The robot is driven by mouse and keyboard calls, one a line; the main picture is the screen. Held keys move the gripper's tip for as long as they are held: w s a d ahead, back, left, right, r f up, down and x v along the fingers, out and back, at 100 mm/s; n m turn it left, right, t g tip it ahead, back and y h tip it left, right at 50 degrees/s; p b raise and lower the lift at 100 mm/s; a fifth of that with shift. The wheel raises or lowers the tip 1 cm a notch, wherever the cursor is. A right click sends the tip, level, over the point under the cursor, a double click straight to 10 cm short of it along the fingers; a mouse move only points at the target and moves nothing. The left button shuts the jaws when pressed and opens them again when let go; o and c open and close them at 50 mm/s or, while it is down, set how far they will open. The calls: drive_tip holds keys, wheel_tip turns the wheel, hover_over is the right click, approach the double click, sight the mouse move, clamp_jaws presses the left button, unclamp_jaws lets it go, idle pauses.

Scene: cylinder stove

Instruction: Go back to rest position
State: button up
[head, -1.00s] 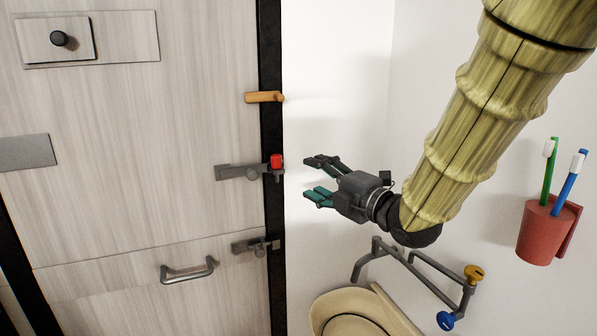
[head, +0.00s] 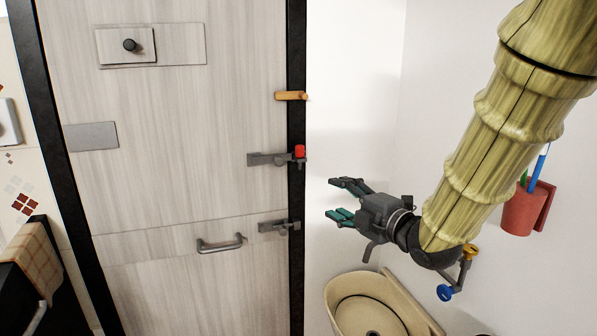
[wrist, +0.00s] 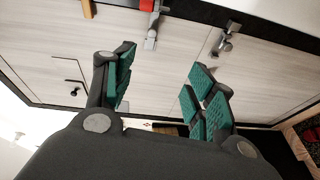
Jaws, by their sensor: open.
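My gripper (head: 343,200) is open and empty in front of the white wall, to the right of the door in the head view. Its fingers with green pads point left toward the door edge. In the wrist view, my gripper (wrist: 160,95) shows its two fingers spread apart with nothing between them. The wood-grain door (head: 180,150) is beyond it and seems shut. A grey latch with a red knob (head: 300,151) sits at the door's right edge, apart from my fingers.
Below the gripper is a beige basin (head: 345,290) with a tap with yellow and blue knobs (head: 445,292), partly hidden by my arm. A red toothbrush cup (head: 520,212) hangs on the right wall. A lower latch (head: 280,226), a door handle (head: 221,244) and an orange peg (head: 291,96) are on the door side.

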drive_tip(key=s+d+f+m+g+h, duration=0.25)
drive_tip(key=s+f+m, duration=0.2)
drive_tip(key=f, duration=0.95)
drive_tip(key=s+d+f+m+g+h+b, duration=0.1)
drive_tip(key=s+d+f+m+g+h, duration=0.3)
drive_tip(key=f, duration=0.9)
drive_tip(key=s+d+f+m+t, duration=0.15)
drive_tip(key=f+m, duration=0.45)
drive_tip(key=f, duration=0.8)
drive_tip(key=s+d+f+m+g+h, duration=0.1)
drive_tip(key=s+f+m+g, duration=0.2)
drive_tip(key=s+f, duration=0.4)
drive_tip(key=s+d+f+m+g+h+b, duration=0.1)
drive_tip(key=s+d+f+m+g, duration=0.1)
drive_tip(key=s+f, duration=0.6)
drive_tip(key=s+d+f+m+g+h, duration=0.1)
drive_tip(key=s+f+m+g, duration=0.3)
drive_tip(key=s, duration=1.2)
wheel_tip(320, 180, down, 4)
drive_tip(key=shift+s+d+r+m, duration=0.1)
drive_tip(key=shift+s+d+m, duration=0.25)
drive_tip(key=shift+d, duration=0.4)
